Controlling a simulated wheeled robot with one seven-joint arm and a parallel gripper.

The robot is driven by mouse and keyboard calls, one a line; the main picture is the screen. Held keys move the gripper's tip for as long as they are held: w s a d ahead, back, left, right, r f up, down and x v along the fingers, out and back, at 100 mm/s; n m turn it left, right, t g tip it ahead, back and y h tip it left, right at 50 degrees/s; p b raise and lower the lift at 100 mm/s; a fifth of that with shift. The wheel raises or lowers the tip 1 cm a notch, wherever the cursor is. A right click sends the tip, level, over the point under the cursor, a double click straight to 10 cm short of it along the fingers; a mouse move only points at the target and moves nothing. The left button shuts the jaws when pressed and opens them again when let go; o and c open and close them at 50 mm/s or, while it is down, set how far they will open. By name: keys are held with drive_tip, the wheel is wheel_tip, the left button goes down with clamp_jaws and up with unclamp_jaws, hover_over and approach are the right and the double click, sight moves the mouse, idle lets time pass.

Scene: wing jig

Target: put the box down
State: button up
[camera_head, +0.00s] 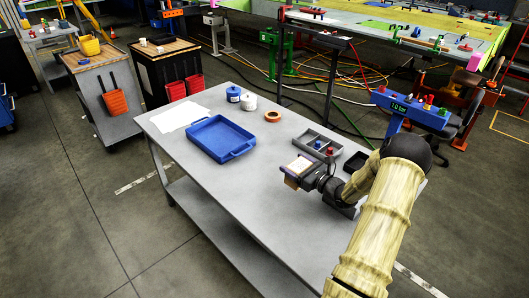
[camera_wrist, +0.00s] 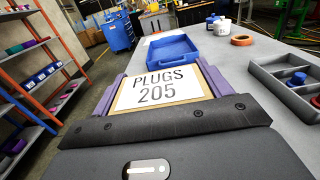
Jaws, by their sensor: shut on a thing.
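The box (camera_head: 300,165) is small, brown cardboard with a white label, and in the wrist view the label on the box (camera_wrist: 157,90) reads "PLUGS 205". My gripper (camera_head: 297,172) is shut on it, with a purple finger along each side in the wrist view. The box is over the grey table (camera_head: 235,220), right of its middle; it looks held above the top, but the gap is hard to judge. Its underside is hidden.
A blue tray (camera_head: 221,138) lies empty beyond the box. A white sheet (camera_head: 180,116), blue jar (camera_head: 233,94), white jar (camera_head: 249,102) and orange tape roll (camera_head: 273,116) lie farther back. A grey divided bin (camera_head: 316,143) and black tray (camera_head: 356,162) are right. The near-left tabletop is clear.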

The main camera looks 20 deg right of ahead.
wheel_tip(320, 180, down, 6)
drive_tip(key=shift+f+p, duration=0.1)
drive_tip(key=shift+p, duration=0.2)
drive_tip(key=shift+w, duration=0.15)
drive_tip(key=f, duration=0.3)
drive_tip(key=shift+s+d, duration=0.1)
drive_tip(key=shift+s, duration=0.1)
drive_tip(key=shift+w+f, duration=0.1)
drive_tip(key=shift+f, duration=0.2)
drive_tip(key=shift+a+f, duration=0.15)
drive_tip(key=shift+a, duration=0.05)
drive_tip(key=o, duration=0.7)
drive_tip(key=shift+o, duration=0.6)
drive_tip(key=shift+d, duration=0.1)
